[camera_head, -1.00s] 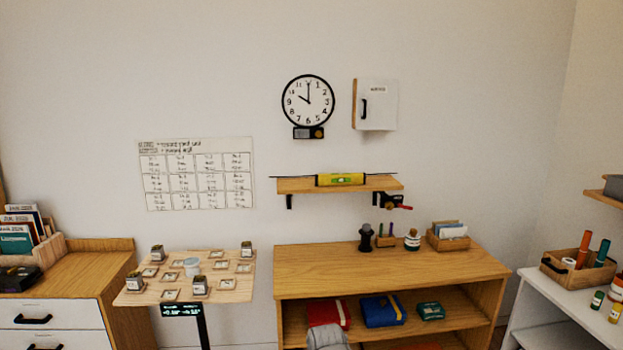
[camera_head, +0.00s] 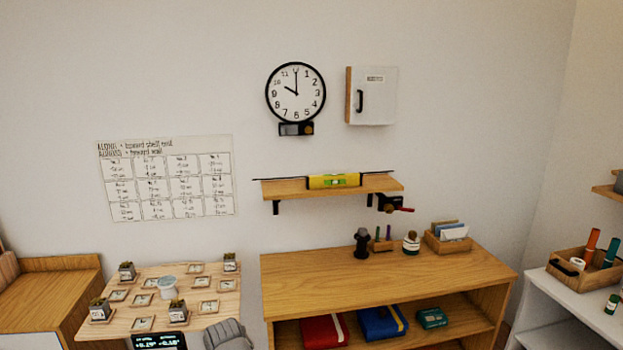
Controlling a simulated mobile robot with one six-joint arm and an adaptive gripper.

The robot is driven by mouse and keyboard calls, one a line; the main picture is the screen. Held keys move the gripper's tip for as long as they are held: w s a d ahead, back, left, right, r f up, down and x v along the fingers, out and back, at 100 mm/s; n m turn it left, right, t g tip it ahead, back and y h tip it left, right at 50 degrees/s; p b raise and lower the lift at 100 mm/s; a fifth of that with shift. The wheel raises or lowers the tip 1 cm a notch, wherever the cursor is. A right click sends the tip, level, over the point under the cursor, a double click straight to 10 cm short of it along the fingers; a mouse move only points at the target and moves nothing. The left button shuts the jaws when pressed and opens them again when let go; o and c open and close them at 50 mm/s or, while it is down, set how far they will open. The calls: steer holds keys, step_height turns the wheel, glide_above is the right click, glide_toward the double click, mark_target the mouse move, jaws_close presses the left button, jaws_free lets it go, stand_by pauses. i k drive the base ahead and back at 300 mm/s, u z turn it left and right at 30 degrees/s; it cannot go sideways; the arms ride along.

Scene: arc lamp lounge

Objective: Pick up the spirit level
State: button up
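The spirit level (camera_head: 334,181) is yellow with a green vial window in its middle. It lies along the top of a small wooden wall shelf (camera_head: 291,191), under the clock. A thin dark line runs along the shelf's back at the same height. In the head view nothing holds the level. My gripper is not clearly in view; a grey rounded part (camera_head: 228,335) at the bottom edge, likely of my arm, shows in front of the low furniture.
Under the shelf, a dark clamp with a red handle (camera_head: 392,204) hangs at its right end. Below stands a wooden cabinet (camera_head: 330,270) with a dark grinder-like object (camera_head: 362,243), a jar (camera_head: 411,243) and a letter box (camera_head: 447,238). A table with small plants (camera_head: 215,283) stands left.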

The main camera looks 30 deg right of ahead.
mark_target(352, 179)
steer(key=z, duration=0.2)
steer(key=i, duration=1.3)
steer(key=z, duration=0.65)
